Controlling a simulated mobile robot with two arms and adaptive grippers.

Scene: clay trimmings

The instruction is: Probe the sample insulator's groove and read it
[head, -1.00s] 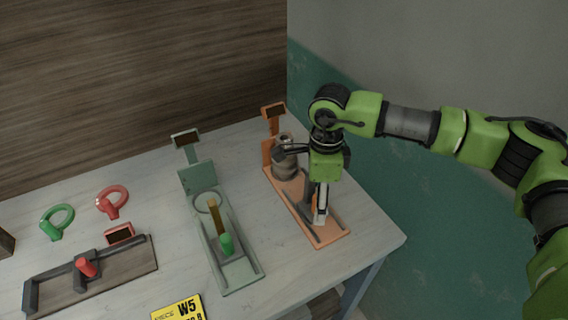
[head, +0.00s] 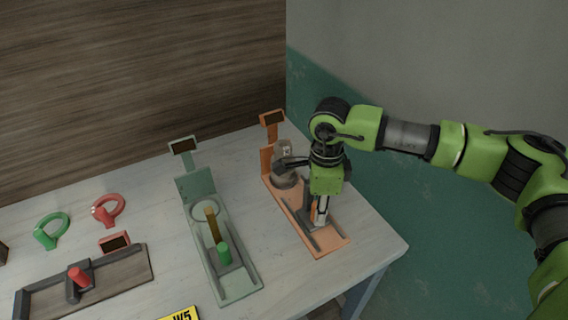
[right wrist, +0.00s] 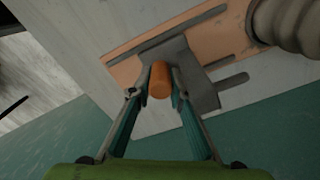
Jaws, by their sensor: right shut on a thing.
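The orange gauge fixture (head: 341,242) lies on the table at the right, with a dark screen (head: 271,118) on a post at its far end. The grey-brown sample insulator (head: 285,181) stands upright near that end, partly hidden by my arm; its ribbed side shows in the right wrist view (right wrist: 290,22). My right gripper (head: 321,218) is shut on the orange knob (right wrist: 160,84) of the dark grey slide (right wrist: 202,92). My left gripper is out of view.
A green fixture (head: 240,286) with a green knob (head: 223,254) stands left of the orange one. A yellow sign (head: 180,315) is at the front.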

